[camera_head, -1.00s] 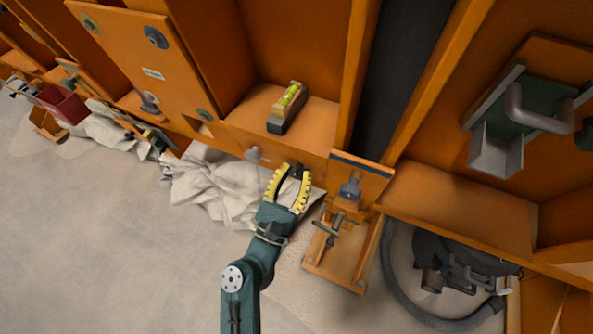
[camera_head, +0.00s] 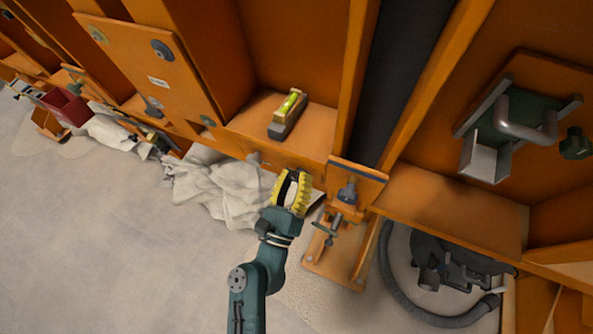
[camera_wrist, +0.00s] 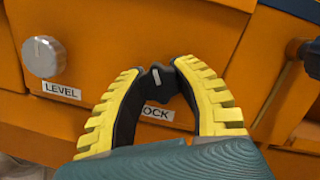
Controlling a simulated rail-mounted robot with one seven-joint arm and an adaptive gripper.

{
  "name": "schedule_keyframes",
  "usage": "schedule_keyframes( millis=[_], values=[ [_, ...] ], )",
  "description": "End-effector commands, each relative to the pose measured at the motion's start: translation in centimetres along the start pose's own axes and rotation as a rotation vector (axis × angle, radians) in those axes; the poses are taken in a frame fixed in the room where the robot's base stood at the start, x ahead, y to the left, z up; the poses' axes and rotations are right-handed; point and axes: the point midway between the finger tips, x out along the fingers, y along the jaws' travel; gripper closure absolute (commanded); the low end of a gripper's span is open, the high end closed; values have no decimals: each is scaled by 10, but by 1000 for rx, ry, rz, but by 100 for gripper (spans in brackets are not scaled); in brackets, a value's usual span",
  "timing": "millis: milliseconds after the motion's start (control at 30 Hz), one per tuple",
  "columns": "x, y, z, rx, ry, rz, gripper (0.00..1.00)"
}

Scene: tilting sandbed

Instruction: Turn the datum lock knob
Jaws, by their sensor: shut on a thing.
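The lock knob (camera_wrist: 157,82) is black with a pale mark on its face. It sits on the orange front panel above a label whose visible letters read "OCK", partly hidden by my gripper. My gripper (camera_wrist: 158,78) has yellow ribbed fingers with black inner pads, and it is shut on the knob, one pad on each side. In the head view my gripper (camera_head: 292,180) is against the orange panel's front, and its fingers hide most of the knob.
A silver knob (camera_wrist: 43,57) labelled "LEVEL" is left of the lock knob. A spirit level (camera_head: 287,114) lies on the shelf above. An orange bracket (camera_head: 341,235) with a screw stands right of my gripper. Crumpled white cloth (camera_head: 215,188) lies left.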

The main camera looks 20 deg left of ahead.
Motion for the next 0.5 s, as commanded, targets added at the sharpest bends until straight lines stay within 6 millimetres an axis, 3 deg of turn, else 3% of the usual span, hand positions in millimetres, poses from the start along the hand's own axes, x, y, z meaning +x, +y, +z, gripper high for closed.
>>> schedule_keyframes(
  millis=[500],
  values=[
    [2,-3,4,-481,2,107,100]
  ],
)
